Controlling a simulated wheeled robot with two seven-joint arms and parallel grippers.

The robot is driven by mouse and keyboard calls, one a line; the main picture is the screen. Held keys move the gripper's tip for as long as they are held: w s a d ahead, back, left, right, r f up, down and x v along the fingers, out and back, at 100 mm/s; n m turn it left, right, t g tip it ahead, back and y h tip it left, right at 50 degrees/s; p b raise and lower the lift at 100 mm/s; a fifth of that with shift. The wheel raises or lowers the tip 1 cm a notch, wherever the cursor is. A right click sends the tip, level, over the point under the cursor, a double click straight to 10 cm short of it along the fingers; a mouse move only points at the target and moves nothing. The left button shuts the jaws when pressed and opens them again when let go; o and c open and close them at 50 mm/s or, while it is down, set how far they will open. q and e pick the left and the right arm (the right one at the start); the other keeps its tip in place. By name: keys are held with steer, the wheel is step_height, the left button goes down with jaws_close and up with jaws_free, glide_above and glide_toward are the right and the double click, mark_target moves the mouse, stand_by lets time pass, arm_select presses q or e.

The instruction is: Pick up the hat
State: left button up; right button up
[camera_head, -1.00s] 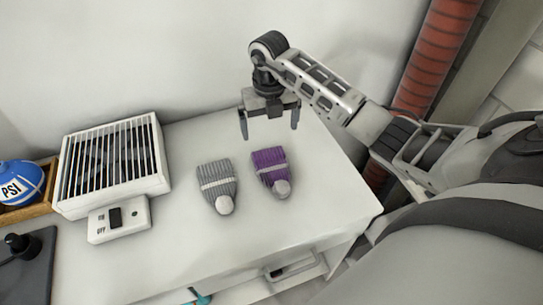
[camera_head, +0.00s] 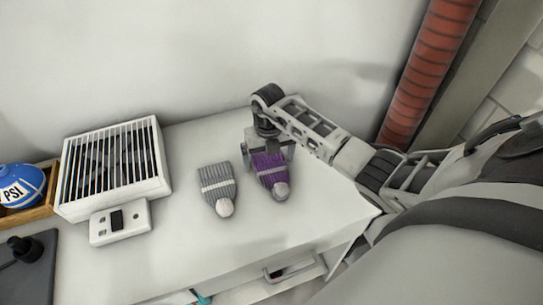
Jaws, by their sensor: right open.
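A purple knit hat (camera_head: 270,174) with a pale band and a pale pompom lies on the white shelf top. A grey striped knit hat (camera_head: 217,187) with a pale pompom lies just left of it. My right gripper (camera_head: 269,170) is open and low over the purple hat, with one finger at its left side and one at its right. The gripper body hides the hat's far edge. I cannot tell whether the fingers touch the hat. My left gripper is out of view.
A white slatted heater-like box (camera_head: 113,165) with a switch panel (camera_head: 120,222) stands left of the hats. A blue ball marked PSI (camera_head: 20,186) sits in a wooden tray at the far left. A red pipe (camera_head: 427,75) rises at the right. The front of the white top (camera_head: 190,258) is clear.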

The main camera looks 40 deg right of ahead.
steer(key=c, duration=0.9)
steer(key=shift+r, duration=0.1)
